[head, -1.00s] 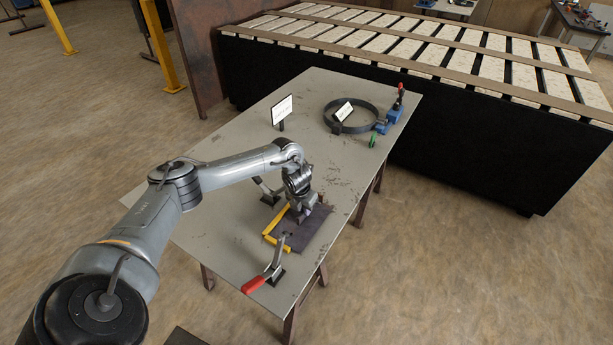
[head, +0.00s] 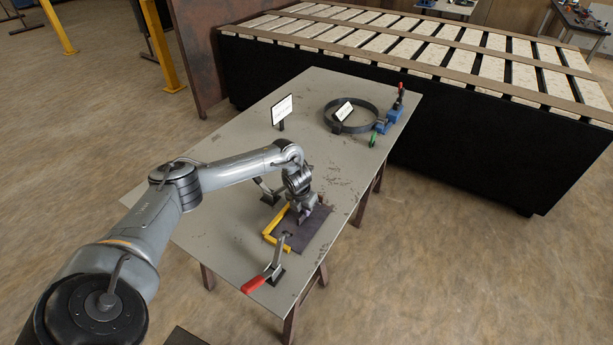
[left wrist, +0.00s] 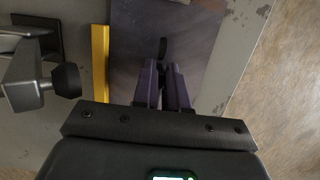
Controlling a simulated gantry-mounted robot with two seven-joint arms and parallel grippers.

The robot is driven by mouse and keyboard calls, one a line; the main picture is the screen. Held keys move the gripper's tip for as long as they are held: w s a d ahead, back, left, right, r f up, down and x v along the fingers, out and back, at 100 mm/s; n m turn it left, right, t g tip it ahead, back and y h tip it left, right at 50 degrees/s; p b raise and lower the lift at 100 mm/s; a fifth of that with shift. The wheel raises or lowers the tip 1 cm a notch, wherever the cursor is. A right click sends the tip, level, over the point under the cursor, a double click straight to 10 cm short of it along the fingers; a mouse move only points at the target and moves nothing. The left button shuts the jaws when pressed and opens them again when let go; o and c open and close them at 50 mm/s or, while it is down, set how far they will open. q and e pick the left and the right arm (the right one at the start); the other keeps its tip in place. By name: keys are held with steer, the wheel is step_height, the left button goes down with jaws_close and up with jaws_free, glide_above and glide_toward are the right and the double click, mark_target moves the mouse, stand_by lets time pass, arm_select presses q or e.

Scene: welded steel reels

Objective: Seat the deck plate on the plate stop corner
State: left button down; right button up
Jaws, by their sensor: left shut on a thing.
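The deck plate (head: 317,234) is a dark, flat purple-grey sheet at the near end of the table. It also shows in the left wrist view (left wrist: 205,35). The yellow plate stop corner (head: 269,239) lies along its left side; one yellow bar (left wrist: 100,62) runs close beside the plate edge in the left wrist view. I cannot tell whether they touch. My left gripper (head: 307,216) is over the plate, its fingers shut on a dark upright grip (left wrist: 163,49) on it. The fingers and wrist hide part of the plate. My right gripper is not in view.
A red-handled toggle clamp (head: 268,277) stands at the near table edge, and another clamp (head: 268,192) stands behind the stop corner. A steel ring (head: 351,117), a blue clamp (head: 392,118) and a sign (head: 282,109) are farther back. The table middle is clear.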

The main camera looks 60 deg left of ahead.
arm_select(q)
steer(key=shift+w, duration=0.1)
stand_by(0.8)
steer(key=c, duration=1.1)
jaws_free()
steer(key=shift+a, duration=0.1)
steer(key=shift+f, duration=0.2)
steer(key=o, duration=0.4)
steer(key=shift+o, duration=0.2)
steer(key=shift+r, duration=0.1)
steer(key=o, duration=0.3)
